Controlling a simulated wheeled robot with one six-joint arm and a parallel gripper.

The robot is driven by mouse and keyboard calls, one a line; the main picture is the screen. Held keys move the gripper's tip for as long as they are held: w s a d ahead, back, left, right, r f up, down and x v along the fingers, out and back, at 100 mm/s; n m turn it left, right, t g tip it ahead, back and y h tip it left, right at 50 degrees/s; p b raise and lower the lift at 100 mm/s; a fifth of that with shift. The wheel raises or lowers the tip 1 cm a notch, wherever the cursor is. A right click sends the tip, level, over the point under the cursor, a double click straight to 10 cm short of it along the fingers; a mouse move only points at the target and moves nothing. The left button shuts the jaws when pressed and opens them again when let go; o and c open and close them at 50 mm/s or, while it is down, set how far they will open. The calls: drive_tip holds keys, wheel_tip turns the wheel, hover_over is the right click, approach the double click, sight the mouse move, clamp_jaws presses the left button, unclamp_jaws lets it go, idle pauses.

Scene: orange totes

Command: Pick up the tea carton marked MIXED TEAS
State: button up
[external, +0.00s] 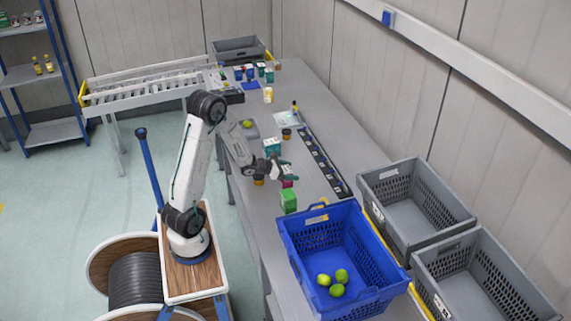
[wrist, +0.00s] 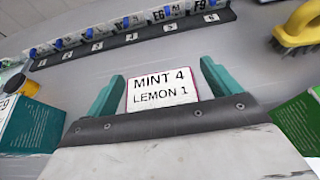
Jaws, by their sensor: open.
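My gripper (wrist: 162,80) is open, with its two teal fingers on either side of a small box with a white top marked MINT 4 LEMON 1 (wrist: 163,89) in the wrist view. I cannot tell whether the fingers touch it. In the external view my gripper (external: 281,170) is low over the table, above a magenta box (external: 287,184). A teal carton (wrist: 22,122) stands at the left of the wrist view and a green carton (wrist: 298,122) at the right. They also show in the external view, teal (external: 271,146) and green (external: 288,202). No MIXED TEAS marking is readable.
A blue crate (external: 376,300) with limes stands in front of the green carton. Grey totes (external: 425,247) stand to its right. A long dark labelled strip (external: 325,163) lies beyond my gripper. A yellow brush (wrist: 300,32) is at the wrist view's upper right.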

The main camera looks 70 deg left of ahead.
drive_tip(key=c, duration=1.2)
drive_tip(key=shift+r, duration=0.15)
